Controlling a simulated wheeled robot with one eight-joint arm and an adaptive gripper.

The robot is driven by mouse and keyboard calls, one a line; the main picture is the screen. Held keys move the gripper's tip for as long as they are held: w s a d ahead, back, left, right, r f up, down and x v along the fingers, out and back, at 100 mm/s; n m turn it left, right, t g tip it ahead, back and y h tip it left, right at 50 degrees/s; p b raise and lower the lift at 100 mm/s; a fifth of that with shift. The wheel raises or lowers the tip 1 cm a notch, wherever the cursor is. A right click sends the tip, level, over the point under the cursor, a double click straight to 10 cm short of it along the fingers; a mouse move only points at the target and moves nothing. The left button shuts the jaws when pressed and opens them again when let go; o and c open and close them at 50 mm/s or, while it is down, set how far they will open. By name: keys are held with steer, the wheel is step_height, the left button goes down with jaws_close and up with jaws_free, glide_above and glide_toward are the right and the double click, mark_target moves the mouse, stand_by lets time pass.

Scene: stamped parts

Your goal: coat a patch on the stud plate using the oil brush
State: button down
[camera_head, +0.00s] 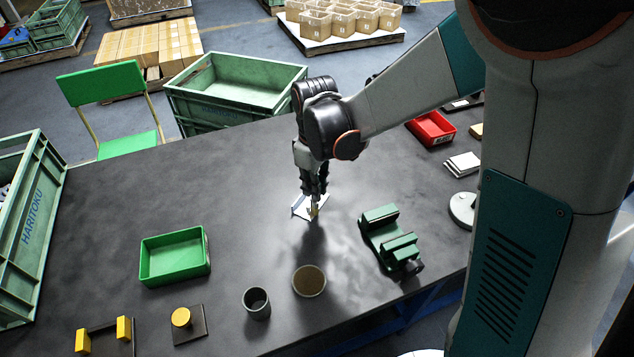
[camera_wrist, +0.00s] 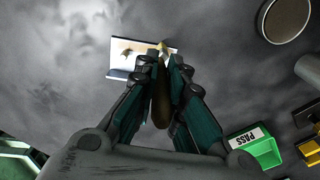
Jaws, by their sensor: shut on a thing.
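The stud plate (camera_head: 299,208) is a small pale metal plate lying on the dark table. In the wrist view the plate (camera_wrist: 122,72) shows a small brown mark on its face, left of the brush tip. My gripper (camera_head: 313,191) is above the plate, pointing down. In the wrist view my gripper (camera_wrist: 162,66) is shut on the brush (camera_wrist: 161,106), whose brown handle runs between the fingers. Its pale tip lies over the plate's right edge; I cannot tell if it touches. A round dish (camera_head: 309,281) with a brown top stands nearer the front; it may hold the oil.
A grey cup (camera_head: 256,304) stands beside the dish. A green vise (camera_head: 391,238) is right of the plate, a green bin (camera_head: 174,257) left. A red bin (camera_head: 432,128) sits at the back right.

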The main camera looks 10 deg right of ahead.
steer(key=shift+r+p, duration=2.2)
steer(key=shift+r, duration=0.85)
steer(key=shift+r+p, duration=1.15)
steer(key=shift+r, duration=0.4)
